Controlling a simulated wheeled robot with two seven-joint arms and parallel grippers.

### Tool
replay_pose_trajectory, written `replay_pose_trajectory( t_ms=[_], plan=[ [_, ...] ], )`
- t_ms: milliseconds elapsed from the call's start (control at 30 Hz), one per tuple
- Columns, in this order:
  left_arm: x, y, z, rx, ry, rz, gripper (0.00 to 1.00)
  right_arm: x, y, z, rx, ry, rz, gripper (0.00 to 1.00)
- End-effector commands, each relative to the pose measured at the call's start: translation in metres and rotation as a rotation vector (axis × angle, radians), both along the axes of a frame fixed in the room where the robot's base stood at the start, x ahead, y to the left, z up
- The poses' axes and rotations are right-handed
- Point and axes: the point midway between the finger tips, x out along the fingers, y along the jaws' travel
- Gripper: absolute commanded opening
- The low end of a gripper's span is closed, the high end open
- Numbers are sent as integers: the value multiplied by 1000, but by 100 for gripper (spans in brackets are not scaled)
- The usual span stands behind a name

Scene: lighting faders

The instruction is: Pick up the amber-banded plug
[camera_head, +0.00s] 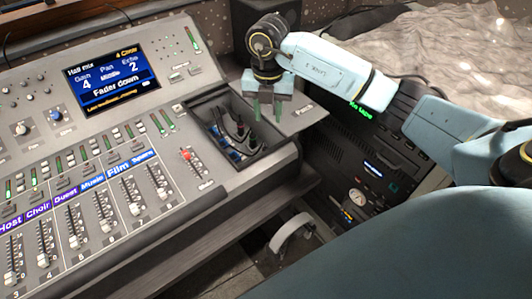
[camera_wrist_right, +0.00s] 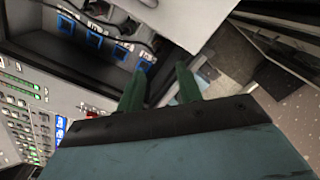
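Several dark plugs (camera_head: 240,132) stand in an open recessed box (camera_head: 284,145) at the right end of the console, with small blue-marked parts below them. I cannot make out an amber band on any plug. My right gripper (camera_head: 267,108) hangs above the box's right side, its two green fingers pointing down, apart and empty. In the right wrist view, the fingertips (camera_wrist_right: 158,82) show a gap between them. Dark plugs (camera_wrist_right: 120,22) and blue-framed sockets (camera_wrist_right: 95,41) lie beyond them, up and to the left. My left gripper is not in view.
The mixing console (camera_head: 195,88) with faders, buttons and a lit screen (camera_head: 115,78) fills the left. A dark equipment rack (camera_head: 345,160) stands lower, right of the box. A white curved object (camera_head: 290,230) is below the console's edge.

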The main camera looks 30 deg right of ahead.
Motion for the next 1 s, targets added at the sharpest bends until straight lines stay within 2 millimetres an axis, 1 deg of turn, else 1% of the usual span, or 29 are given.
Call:
replay_pose_trajectory(
  t_ms=[33,100,200,300,567,833,900,1000],
  plan=[
    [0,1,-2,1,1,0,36,-2,1,-13,1,7,1,35],
    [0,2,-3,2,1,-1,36,-1,1,-27,2,6,2,35],
    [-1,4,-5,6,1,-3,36,-1,2,-46,5,5,3,35],
    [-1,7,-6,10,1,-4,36,-1,2,-58,5,3,4,35],
    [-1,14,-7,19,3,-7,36,-1,3,-73,6,2,5,35],
    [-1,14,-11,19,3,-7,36,-2,8,-112,7,3,5,35],
    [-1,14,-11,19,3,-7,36,-2,8,-117,6,1,6,35],
    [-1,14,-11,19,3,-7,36,-1,7,-117,6,-1,6,35]
  ],
)
